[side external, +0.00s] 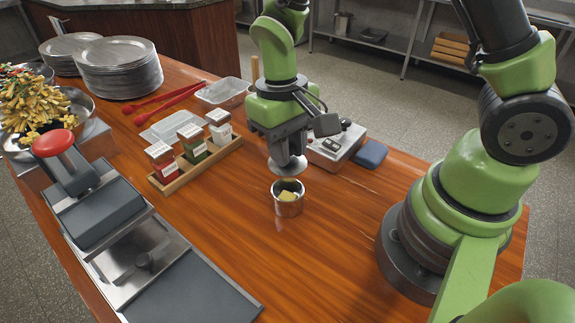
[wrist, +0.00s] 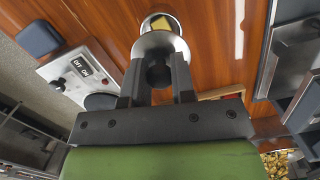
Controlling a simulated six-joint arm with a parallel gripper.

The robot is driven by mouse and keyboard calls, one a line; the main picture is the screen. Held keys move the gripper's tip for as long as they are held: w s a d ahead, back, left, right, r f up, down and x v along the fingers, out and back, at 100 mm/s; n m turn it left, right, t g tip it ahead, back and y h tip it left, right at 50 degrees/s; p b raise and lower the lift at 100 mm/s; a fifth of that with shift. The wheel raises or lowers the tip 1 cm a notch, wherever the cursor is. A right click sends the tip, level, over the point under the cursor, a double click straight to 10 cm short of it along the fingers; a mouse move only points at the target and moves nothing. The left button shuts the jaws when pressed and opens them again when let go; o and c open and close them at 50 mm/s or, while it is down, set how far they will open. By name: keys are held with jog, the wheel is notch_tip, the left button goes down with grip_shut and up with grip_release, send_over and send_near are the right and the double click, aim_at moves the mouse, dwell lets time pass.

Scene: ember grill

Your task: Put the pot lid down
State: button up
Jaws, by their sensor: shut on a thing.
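My gripper (side external: 285,152) is shut on the pot lid (side external: 289,167), a round metal lid held above the table. In the wrist view the fingers (wrist: 157,85) close on the lid's dark knob, and the lid's metal rim (wrist: 160,42) shows beyond them. The small metal pot (side external: 288,207) stands upright and open on the wooden table, with a yellowish piece inside. The lid is apart from the pot, above its far rim. In the wrist view the pot (wrist: 147,23) is just beyond the lid, partly hidden by it.
A control box (side external: 333,148) with a switch stands behind the gripper, beside a blue block (side external: 370,154). A wooden rack (side external: 198,166) of spice containers is to the left. A press grill (side external: 135,235) stands front left. The wood (side external: 320,245) around the pot is clear.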

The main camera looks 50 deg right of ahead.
notch_tip(320, 180, up, 3)
jog(key=shift+w+f, duration=0.1)
jog(key=shift+w+a, duration=0.3)
jog(key=shift+w, duration=0.25)
jog(key=shift+w+a, duration=0.25)
jog(key=shift+w, duration=0.25)
send_over(229, 202)
notch_tip(229, 202, down, 3)
jog(key=f, duration=1)
jog(key=shift+w+f, duration=0.2)
jog(key=shift+f, duration=0.1)
jog(key=shift+f, duration=0.15)
jog(key=o, duration=0.9)
